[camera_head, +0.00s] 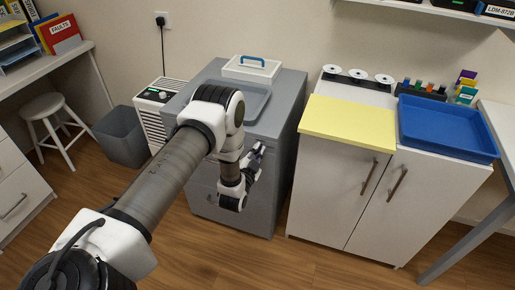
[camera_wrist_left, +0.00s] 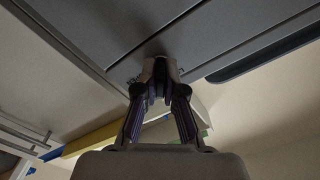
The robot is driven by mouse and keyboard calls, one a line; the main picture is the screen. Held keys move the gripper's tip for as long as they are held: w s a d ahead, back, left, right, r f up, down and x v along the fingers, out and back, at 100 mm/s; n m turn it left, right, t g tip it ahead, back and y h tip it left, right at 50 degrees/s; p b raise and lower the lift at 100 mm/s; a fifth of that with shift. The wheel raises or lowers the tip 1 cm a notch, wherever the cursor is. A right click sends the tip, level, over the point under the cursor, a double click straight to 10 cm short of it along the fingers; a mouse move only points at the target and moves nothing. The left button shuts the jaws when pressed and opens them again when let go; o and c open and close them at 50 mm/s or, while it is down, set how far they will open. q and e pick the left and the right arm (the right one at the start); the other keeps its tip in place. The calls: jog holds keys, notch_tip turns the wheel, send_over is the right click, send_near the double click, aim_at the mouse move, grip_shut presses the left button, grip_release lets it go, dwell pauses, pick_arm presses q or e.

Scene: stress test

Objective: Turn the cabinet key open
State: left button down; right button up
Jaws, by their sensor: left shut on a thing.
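The grey cabinet (camera_head: 288,120) stands against the wall in the middle of the head view, and its grey front (camera_wrist_left: 215,30) fills the top of the wrist view. My left gripper (camera_head: 257,155) is at the upper part of that front. In the wrist view its fingertips (camera_wrist_left: 159,72) come together at the cabinet front, close to a panel seam. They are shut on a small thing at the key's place. The key is mostly hidden between the fingertips, and I cannot tell how far it is turned. My right gripper is not in view.
A white two-door cabinet (camera_head: 330,190) with a yellow board (camera_head: 347,124) and a blue tray (camera_head: 446,150) on top stands close on the right. A grey bin (camera_head: 122,138) and a white vented unit (camera_head: 150,115) stand left. A white lidded box (camera_head: 251,69) sits on the grey cabinet.

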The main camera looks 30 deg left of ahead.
pick_arm(q)
jog(key=m+p, duration=0.2)
jog(key=m, duration=0.4)
jog(key=shift+d+m+p, duration=0.1)
jog(key=shift+m+p, duration=0.5)
jog(key=shift+m, duration=1.6)
jog(key=shift+f, duration=0.1)
jog(key=c, duration=1.3)
grip_release()
jog(key=v, duration=1.2)
